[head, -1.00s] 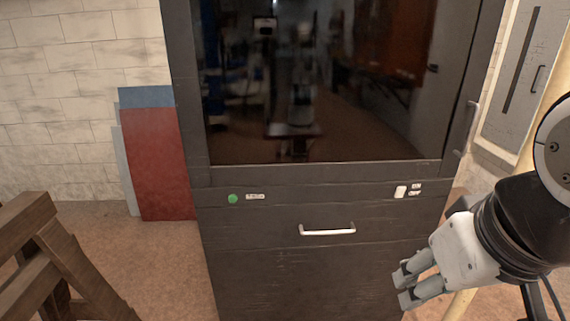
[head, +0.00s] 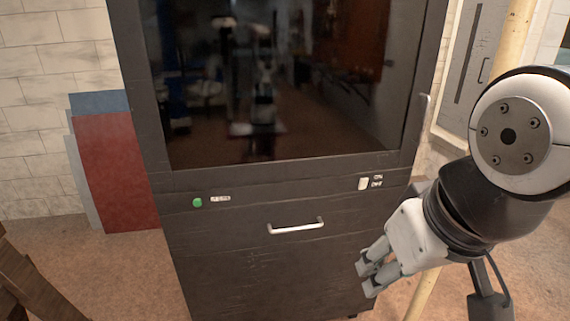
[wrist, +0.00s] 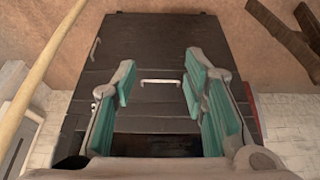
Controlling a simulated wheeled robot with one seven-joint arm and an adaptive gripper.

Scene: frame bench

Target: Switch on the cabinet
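The dark cabinet (head: 250,185) stands ahead with a glossy dark window. On its front strip are a green round button (head: 197,202) with a small label at the left and a white switch (head: 363,184) marked ON and OFF at the right. My gripper (head: 366,276) is below the switch in the head view, apart from it. In the wrist view my gripper (wrist: 160,66) is open and empty, its teal-padded fingers spread in front of the cabinet (wrist: 160,35). I cannot make out the switch clearly there.
A drawer handle (head: 296,226) sits below the front strip, and an upright handle (head: 421,122) is on the cabinet's right edge. A pale pole (head: 424,290) stands at the right. Red panels (head: 115,170) lean at the left, near a wooden frame (head: 30,285).

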